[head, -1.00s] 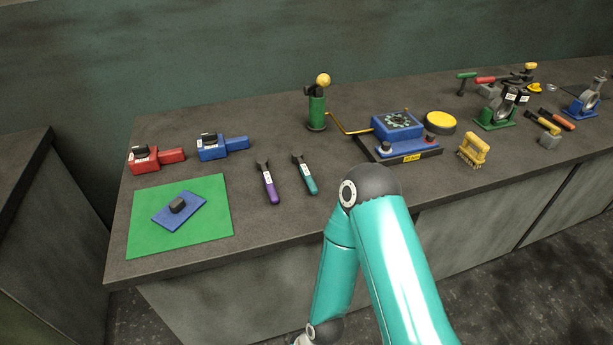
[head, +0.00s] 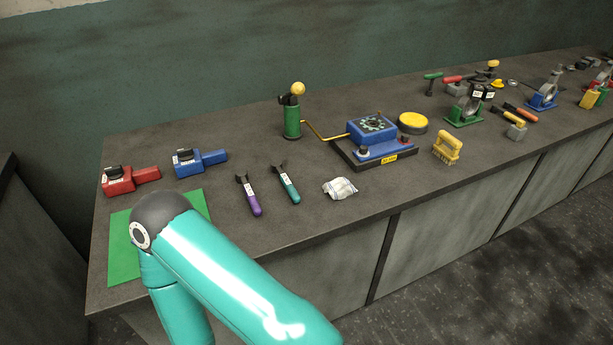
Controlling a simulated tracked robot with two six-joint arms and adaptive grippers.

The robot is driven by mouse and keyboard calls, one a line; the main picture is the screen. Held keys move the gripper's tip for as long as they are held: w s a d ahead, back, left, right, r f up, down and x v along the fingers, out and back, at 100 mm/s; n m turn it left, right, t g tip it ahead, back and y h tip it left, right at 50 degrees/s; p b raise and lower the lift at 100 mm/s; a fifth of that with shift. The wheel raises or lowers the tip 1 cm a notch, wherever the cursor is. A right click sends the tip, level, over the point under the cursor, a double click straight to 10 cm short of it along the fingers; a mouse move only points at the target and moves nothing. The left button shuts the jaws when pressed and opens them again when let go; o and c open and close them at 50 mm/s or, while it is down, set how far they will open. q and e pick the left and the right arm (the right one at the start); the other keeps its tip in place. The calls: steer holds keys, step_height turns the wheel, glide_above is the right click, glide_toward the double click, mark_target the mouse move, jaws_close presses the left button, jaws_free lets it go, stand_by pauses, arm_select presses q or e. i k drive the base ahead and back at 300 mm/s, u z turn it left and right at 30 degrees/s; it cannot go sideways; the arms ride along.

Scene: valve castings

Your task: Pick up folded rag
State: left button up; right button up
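A small pale, whitish crumpled bundle (head: 340,188) lies on the bench top near its front edge, right of the teal-handled tool. It looks like the folded rag. Nothing touches it. Neither of my grippers shows in the head view. Only a teal arm of mine is in the picture, bent at a dark elbow at lower left, its lower link running out of the bottom edge.
The arm covers much of the green mat (head: 124,262). Left of the rag lie a teal-handled tool (head: 288,187) and a purple-handled tool (head: 250,198). Behind it stands the blue fixture (head: 372,133). A yellow brush (head: 447,147) stands to its right.

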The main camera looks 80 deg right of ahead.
mark_target(338, 189)
steer(key=z, duration=0.25)
steer(key=k, duration=1.6)
steer(key=z, duration=0.9)
steer(key=i, duration=1)
